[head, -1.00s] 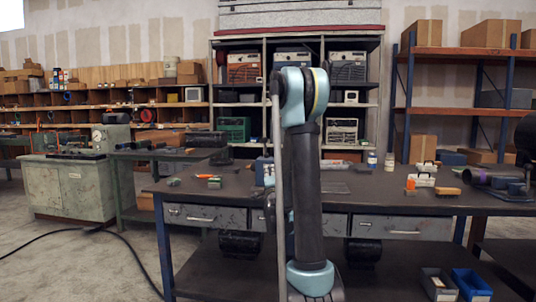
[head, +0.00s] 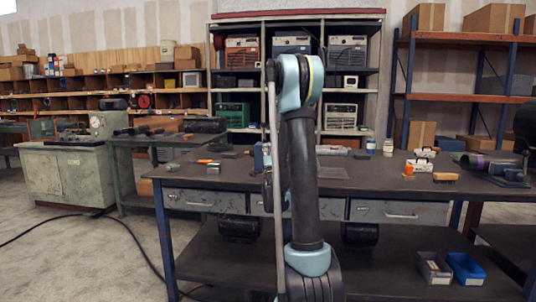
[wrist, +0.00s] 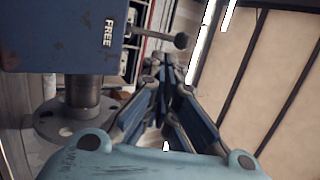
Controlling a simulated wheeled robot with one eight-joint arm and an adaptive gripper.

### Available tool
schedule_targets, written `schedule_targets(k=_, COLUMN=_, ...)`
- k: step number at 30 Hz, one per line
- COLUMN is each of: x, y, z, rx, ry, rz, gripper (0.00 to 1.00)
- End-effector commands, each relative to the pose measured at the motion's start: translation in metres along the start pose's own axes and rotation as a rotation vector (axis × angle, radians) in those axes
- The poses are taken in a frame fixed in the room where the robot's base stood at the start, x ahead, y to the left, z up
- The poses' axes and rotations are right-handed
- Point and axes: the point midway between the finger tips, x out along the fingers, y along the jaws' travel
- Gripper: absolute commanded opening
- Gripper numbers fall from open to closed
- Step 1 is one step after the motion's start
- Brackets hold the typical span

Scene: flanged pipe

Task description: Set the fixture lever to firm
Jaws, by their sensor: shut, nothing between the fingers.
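In the wrist view a worn blue fixture box (wrist: 60,40) carries a label reading FREE. It stands on a metal post with a round bolted flange (wrist: 75,122). A lever (wrist: 150,34) with a dark round knob (wrist: 181,41) sticks out from the box's right side beside that label. My gripper (wrist: 164,62) is shut and empty, its fingertips close to the knob in the picture. I cannot tell whether they touch it. In the head view my arm hides my gripper; a bit of blue (head: 260,157) shows just left of the arm, too small to identify.
A dark workbench (head: 225,178) with drawers stands ahead. Small tools lie at its left; bottles, a brush (head: 445,176) and a purple pipe piece (head: 475,161) are at its right. A grey bin (head: 433,268) and a blue bin (head: 466,268) sit on the lower shelf.

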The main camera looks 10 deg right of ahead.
Motion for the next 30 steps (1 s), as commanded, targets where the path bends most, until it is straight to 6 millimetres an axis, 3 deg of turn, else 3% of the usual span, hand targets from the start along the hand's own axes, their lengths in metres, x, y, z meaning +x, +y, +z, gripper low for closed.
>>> schedule_targets(k=15, x=0.085, y=0.0, z=-0.001, rx=-0.001, ry=0.0, rz=0.0, gripper=0.0)
schedule_targets(k=21, x=0.1, y=0.0, z=0.0, rx=-0.001, ry=0.0, rz=0.0, gripper=0.0)
schedule_targets(k=30, x=0.103, y=0.0, z=0.0, rx=-0.001, ry=0.0, rz=0.0, gripper=0.0)
